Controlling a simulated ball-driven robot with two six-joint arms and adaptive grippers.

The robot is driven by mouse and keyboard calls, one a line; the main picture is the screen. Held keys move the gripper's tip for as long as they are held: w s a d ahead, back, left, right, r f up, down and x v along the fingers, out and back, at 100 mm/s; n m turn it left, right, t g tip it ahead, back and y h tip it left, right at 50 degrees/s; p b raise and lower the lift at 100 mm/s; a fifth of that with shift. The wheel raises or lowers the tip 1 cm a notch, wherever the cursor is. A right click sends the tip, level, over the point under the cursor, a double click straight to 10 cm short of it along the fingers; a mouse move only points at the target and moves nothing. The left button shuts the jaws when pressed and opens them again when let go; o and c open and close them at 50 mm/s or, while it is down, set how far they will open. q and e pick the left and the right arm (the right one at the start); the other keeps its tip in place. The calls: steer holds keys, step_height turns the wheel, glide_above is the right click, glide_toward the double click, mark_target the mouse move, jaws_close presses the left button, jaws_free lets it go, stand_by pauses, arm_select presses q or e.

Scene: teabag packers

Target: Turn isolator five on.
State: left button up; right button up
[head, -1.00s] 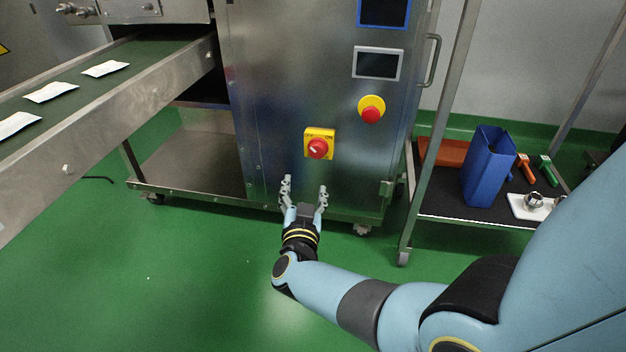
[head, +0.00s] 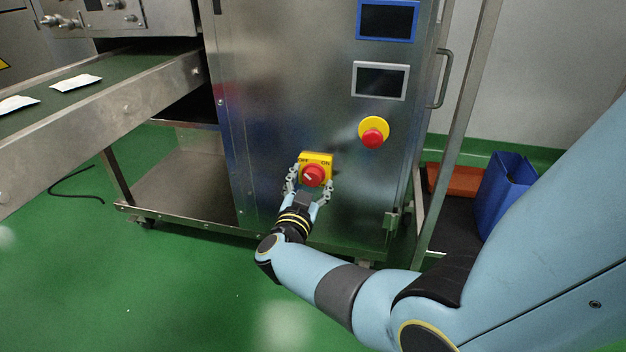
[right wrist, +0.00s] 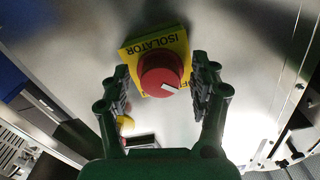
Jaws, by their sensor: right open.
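The isolator is a red rotary knob (head: 313,176) on a yellow plate (head: 316,158) marked OFF at left and ON at right, low on the steel cabinet's front. Its white mark points toward the OFF side. In the right wrist view the red knob (right wrist: 160,72) and the upside-down word ISOLATOR on the yellow plate (right wrist: 150,47) show; no number is readable. My right gripper (head: 311,181) is open, one finger on each side of the knob. In the right wrist view gaps show between the fingers (right wrist: 161,80) and the knob. My left gripper is out of view.
A red push button on a yellow round base (head: 374,132) sits up and right of the isolator, below a grey-framed screen (head: 380,81). A conveyor (head: 100,105) with white packets runs at left. A blue bin (head: 502,190) stands on a cart at right.

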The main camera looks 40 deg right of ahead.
steer(key=shift+c, duration=0.4)
steer(key=c, duration=1.1)
steer(key=shift+o, duration=0.2)
